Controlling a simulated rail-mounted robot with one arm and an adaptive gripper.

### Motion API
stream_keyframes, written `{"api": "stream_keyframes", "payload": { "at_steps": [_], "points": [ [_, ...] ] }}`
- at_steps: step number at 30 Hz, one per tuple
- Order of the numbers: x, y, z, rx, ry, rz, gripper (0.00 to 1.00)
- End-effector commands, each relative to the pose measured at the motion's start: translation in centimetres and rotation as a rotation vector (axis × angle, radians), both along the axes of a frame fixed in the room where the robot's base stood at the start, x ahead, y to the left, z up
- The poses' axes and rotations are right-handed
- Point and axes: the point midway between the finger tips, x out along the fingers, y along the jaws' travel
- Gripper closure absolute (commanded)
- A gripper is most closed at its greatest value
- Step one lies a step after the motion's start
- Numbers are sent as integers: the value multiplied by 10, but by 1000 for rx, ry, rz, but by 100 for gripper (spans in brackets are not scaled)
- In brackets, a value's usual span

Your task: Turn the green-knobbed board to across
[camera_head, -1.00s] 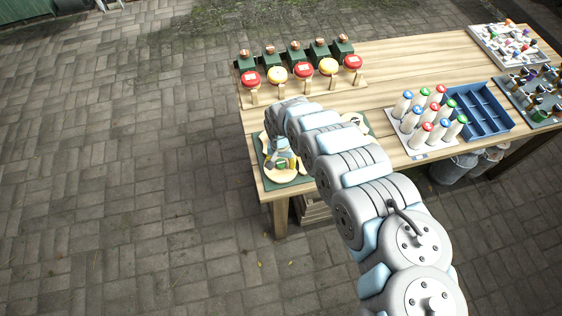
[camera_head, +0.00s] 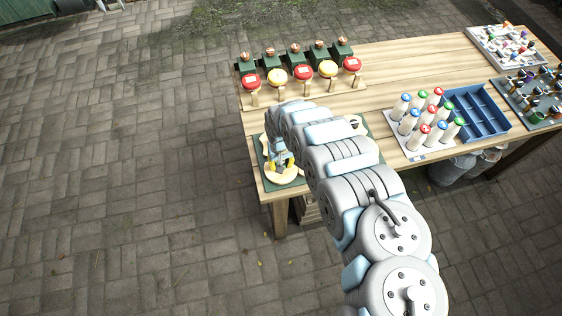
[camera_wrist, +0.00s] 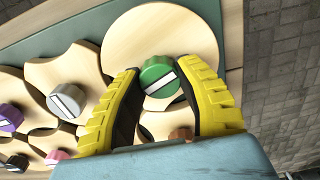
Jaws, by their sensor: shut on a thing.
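The green knob (camera_wrist: 159,75) with a white bar across its top sits on a round pale wooden board (camera_wrist: 180,28) in the wrist view. The white bar slants, its right end higher. My gripper (camera_wrist: 165,88) has its yellow-and-black fingers shut on the green knob, one on each side. In the head view my gripper (camera_head: 281,160) is over the board at the table's near left corner, and my arm hides most of the board there. The head view does not show the green knob clearly.
Neighbouring wooden boards carry a grey-white knob (camera_wrist: 67,100), a purple knob (camera_wrist: 8,116), a pink knob (camera_wrist: 57,156) and a brown knob (camera_wrist: 181,134). Red and yellow discs (camera_head: 304,72) stand behind. White bottles (camera_head: 418,137) and a blue crate (camera_head: 452,122) are to the right.

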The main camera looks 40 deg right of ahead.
Motion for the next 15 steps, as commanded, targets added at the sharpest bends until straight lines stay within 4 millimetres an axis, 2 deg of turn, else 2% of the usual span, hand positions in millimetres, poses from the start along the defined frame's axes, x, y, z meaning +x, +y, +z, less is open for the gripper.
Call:
{"api": "stream_keyframes", "payload": {
  "at_steps": [15],
  "points": [
    [1,0,0,-1,-2,490,100]
  ]
}}
